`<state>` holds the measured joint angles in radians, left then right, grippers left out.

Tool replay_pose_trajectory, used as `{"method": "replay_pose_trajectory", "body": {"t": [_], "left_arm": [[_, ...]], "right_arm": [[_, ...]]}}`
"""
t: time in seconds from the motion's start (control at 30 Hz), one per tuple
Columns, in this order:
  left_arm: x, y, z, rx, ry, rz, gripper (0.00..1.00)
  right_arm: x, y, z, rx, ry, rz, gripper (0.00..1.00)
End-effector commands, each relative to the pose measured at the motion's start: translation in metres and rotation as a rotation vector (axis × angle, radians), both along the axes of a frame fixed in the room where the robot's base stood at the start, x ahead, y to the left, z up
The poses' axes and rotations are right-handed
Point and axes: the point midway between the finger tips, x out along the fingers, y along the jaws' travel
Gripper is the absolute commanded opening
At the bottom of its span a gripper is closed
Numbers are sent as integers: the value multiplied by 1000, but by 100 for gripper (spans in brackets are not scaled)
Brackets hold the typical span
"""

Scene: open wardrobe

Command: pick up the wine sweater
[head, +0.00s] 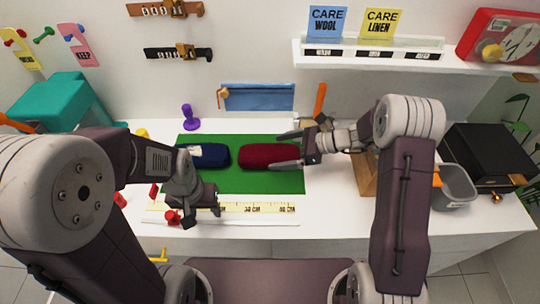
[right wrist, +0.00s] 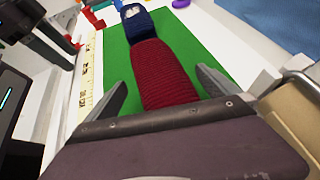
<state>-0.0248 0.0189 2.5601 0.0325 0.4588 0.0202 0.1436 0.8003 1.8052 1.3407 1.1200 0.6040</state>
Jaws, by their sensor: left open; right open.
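The wine sweater (head: 267,154) is a folded dark red knit lying on the green mat (head: 225,184) in the head view. It also shows in the right wrist view (right wrist: 164,75), lengthwise between the jaws. My right gripper (head: 287,150) is open, with one finger on each side of the sweater's right end. I cannot tell whether the fingers touch it. A folded navy sweater (head: 212,155) with a pale patch lies end to end with it on the left. My left gripper (head: 202,212) is open and empty above the mat's front left edge, near the ruler.
A yellow ruler (head: 250,208) runs along the mat's front. A purple stamp-like object (head: 190,117) stands behind the mat. A grey bin (head: 457,187) and a black box (head: 490,155) are at the right. A teal box (head: 65,105) is at the left. A shelf (head: 370,58) hangs above.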

Motion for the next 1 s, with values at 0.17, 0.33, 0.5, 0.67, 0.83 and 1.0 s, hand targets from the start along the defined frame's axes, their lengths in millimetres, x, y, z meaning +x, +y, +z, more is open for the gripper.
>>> {"method": "replay_pose_trajectory", "body": {"t": [0.17, 0.33, 0.5, 0.67, 0.83, 1.0], "left_arm": [[0, 0, 0, 0, 0, 0, 51], [0, 0, 0, 0, 0, 0, 51], [0, 0, 0, 0, 0, 0, 51], [0, 0, 0, 0, 0, 0, 51], [0, 0, 0, 0, 0, 0, 51], [0, 0, 2, 0, 0, 0, 51]], "right_arm": [[3, 15, -9, -1, -2, 1, 100], [3, 15, -9, -1, -2, 0, 100], [3, 15, -9, 0, -1, 0, 56], [3, 15, -8, 0, -1, 0, 36], [3, 15, -6, 0, -1, 0, 35], [4, 15, 12, 0, -5, 0, 18]]}}
